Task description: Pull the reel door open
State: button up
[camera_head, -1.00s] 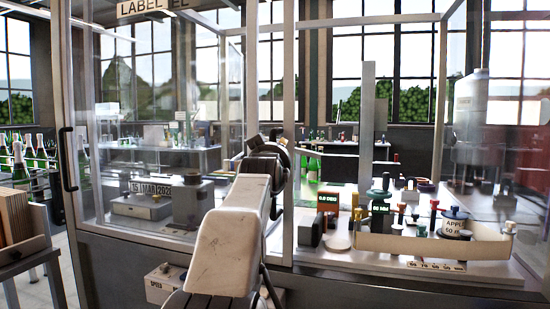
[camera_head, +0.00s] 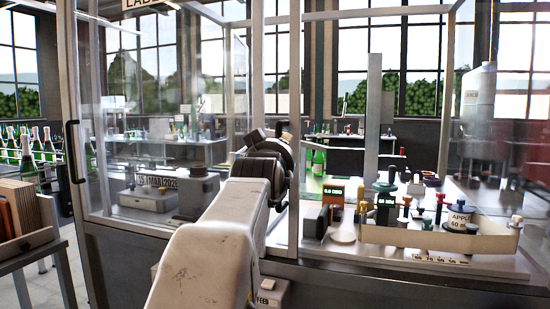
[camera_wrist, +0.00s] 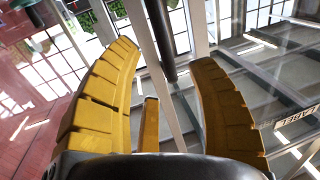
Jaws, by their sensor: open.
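The glass cabinet front fills the head view. Its left glass door (camera_head: 130,130) stands in a grey frame and looks shut, with a black vertical handle (camera_head: 73,151) on its left edge. No label naming the reel door is readable. My gripper's fingers are hidden behind my arm and wrist in the head view, near the cabinet's middle post (camera_head: 294,130). In the wrist view my gripper (camera_wrist: 165,55) is open, its yellow fingers spread and empty. A dark round bar (camera_wrist: 160,38), seemingly a handle, lies between the fingertips beside a metal post; contact cannot be told.
A rack with brown boards (camera_head: 22,210) stands at the left, with green bottles (camera_head: 30,150) behind it. A low cream-walled tray (camera_head: 440,238) with knobs and small tools lies at the right. A dated machine (camera_head: 155,190) sits behind the left glass.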

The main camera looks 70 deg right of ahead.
jog(key=shift+v, duration=1.9)
jog(key=shift+w, duration=0.15)
